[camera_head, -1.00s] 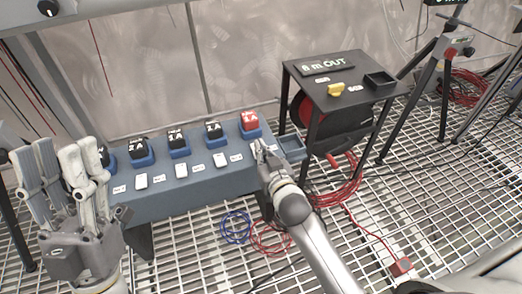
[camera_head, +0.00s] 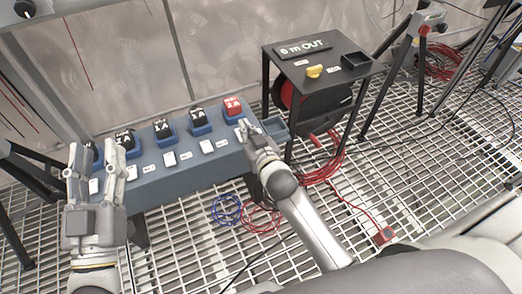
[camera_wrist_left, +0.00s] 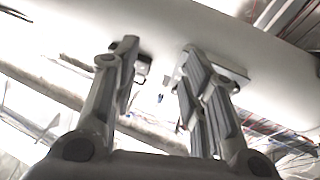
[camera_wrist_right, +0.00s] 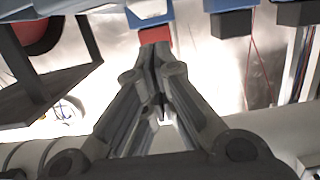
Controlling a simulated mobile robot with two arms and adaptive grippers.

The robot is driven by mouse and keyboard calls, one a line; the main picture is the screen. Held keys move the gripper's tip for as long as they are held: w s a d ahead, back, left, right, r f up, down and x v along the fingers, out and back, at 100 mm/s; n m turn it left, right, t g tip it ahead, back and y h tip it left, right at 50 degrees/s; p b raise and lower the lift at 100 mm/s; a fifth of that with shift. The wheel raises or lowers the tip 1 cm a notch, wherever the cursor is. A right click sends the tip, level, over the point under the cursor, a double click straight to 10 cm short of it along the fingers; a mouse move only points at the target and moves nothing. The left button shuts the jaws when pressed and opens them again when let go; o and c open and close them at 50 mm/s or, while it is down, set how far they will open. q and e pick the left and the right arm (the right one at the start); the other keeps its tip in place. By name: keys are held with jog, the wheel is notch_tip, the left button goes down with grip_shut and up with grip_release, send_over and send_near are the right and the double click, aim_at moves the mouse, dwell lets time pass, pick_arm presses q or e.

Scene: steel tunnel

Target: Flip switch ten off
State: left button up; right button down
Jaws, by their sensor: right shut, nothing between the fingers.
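A blue-grey bench (camera_head: 180,183) carries a row of white rocker switches; visible ones include one at the right (camera_head: 208,147), one in the middle (camera_head: 170,158) and one further left (camera_head: 95,186). Small white labels beside them are too small to read, so I cannot tell which is switch ten. My right gripper (camera_head: 243,129) is shut and empty at the bench's right end, in front of the red block, and hides what lies under its tips. It also shows shut in the right wrist view (camera_wrist_right: 155,50). My left gripper (camera_head: 101,155) is open and empty near the bench's left end.
A red block (camera_head: 233,105) and several black blocks (camera_head: 197,117) sit in blue holders along the bench's back. Coiled cables (camera_head: 228,210) lie on the grated floor.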

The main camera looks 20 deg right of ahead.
jog(key=shift+s+r+p, duration=0.15)
jog(key=shift+r+p, duration=0.55)
jog(key=shift+r, duration=0.1)
pick_arm(q)
jog(key=s+a+f+g+y+p, duration=0.1)
jog(key=s+f+g, duration=0.1)
jog(key=f+g, duration=0.3)
jog(key=s+a+f+g+y+p, duration=0.1)
jog(key=f+g, duration=0.4)
jog(key=f, duration=0.6)
jog(key=shift+s+a+f+y, duration=0.2)
jog(key=shift+s+a+y, duration=0.4)
jog(key=shift+s+a, duration=0.2)
pick_arm(e)
jog(key=s, duration=1)
jog(key=shift+d+r, duration=0.15)
